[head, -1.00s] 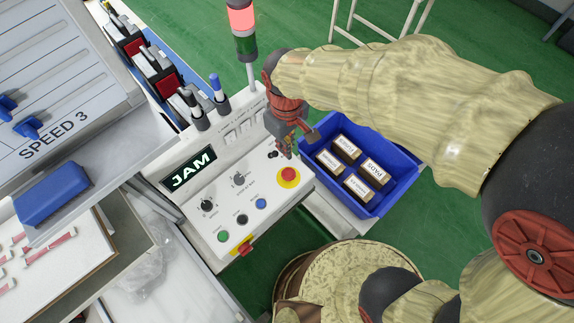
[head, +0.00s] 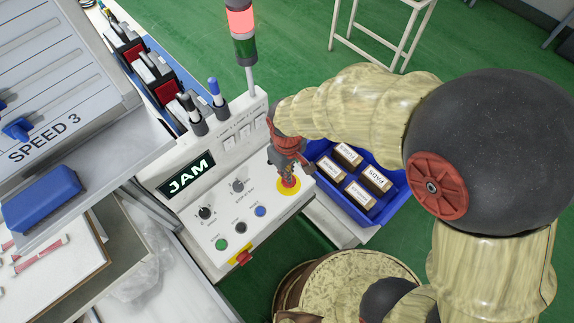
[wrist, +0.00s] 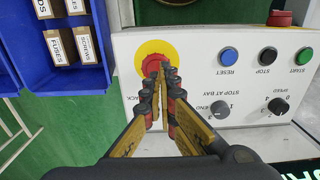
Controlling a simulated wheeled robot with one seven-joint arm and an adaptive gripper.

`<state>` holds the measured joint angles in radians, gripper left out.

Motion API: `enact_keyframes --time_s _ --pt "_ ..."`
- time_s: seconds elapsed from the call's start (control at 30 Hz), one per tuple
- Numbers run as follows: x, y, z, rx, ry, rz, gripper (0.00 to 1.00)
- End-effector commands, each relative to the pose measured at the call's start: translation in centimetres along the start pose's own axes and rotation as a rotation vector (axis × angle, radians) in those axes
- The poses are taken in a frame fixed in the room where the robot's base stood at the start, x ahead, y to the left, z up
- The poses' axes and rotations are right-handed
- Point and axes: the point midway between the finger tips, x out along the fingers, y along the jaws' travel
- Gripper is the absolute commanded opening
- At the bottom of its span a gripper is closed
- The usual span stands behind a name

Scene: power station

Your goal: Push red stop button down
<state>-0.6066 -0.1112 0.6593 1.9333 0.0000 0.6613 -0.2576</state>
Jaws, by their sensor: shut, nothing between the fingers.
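The red stop button (wrist: 153,62) sits on a round yellow plate on the white control panel; in the head view its yellow plate (head: 289,196) shows around my gripper. My gripper (head: 289,182) is shut and empty, with its fingertips right over the button. In the wrist view my gripper's tips (wrist: 160,70) overlap the lower edge of the red button. I cannot tell whether they touch it or how far down it sits. Part of the button is hidden behind the fingers.
The panel holds blue (head: 260,211), black (head: 240,228) and green (head: 221,244) buttons, two knobs and a JAM display (head: 188,176). A blue bin (head: 376,216) of labelled boxes stands right of the panel. A lit red signal tower (head: 241,22) rises behind.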

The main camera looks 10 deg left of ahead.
Motion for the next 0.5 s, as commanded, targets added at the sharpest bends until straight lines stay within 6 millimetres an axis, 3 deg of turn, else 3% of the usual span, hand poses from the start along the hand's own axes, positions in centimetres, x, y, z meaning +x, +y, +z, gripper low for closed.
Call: enact_keyframes --time_s 0.2,0.5 --pt "1.9 0.0 0.0 0.000 0.001 0.000 0.00" --pt "2.1 0.0 -0.1 0.000 0.001 0.000 0.00"
